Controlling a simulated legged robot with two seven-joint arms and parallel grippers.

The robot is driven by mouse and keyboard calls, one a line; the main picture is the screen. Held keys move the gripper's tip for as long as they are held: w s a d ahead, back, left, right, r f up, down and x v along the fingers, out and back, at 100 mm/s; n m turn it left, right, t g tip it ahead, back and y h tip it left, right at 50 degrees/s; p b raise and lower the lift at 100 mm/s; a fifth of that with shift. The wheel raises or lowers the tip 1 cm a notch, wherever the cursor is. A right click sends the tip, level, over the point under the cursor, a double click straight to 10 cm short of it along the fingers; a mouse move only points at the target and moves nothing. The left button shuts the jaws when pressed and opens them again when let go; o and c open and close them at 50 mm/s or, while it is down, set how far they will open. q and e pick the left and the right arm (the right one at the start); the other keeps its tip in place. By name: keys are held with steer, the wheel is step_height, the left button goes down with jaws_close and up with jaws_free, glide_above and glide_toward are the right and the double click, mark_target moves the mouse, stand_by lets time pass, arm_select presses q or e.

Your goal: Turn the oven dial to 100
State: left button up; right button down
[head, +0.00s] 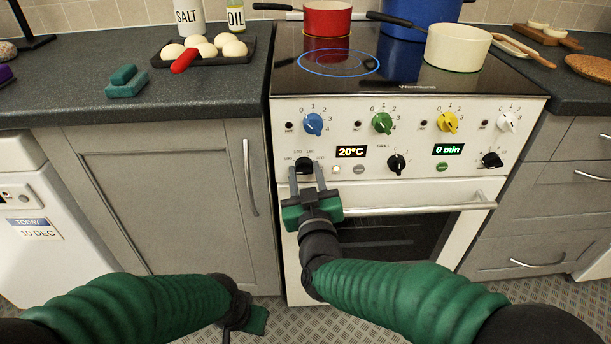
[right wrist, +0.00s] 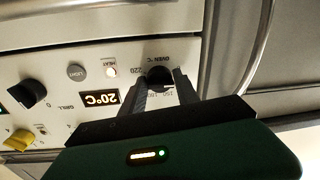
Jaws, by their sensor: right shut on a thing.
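The oven dial (head: 304,163) is a black knob at the lower left of the white oven's control panel. The two fingers of my right gripper (head: 306,176) are shut on it, one on each side. The right wrist view shows the dial (right wrist: 159,76) between the fingertips of the right gripper (right wrist: 160,84), beside the "OVEN °C" lettering. The fingers hide part of its scale, and its pointer cannot be read. The lit display (head: 351,152) beside it reads 20°C. My left gripper (head: 247,318) hangs low at the bottom left, away from the oven; its jaws are not clear.
Blue (head: 313,124), green (head: 382,123), yellow (head: 447,122) and white (head: 508,122) knobs line the panel above. The black grill knob (head: 397,164) is to the right. Pans stand on the hob.

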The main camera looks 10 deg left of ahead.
arm_select(q)
steer(key=shift+f+b, duration=0.4)
steer(key=shift+f, duration=0.05)
arm_select(e)
steer(key=shift+m, duration=2.1)
steer(key=c, duration=0.9)
jaws_free()
steer(key=shift+c, duration=0.2)
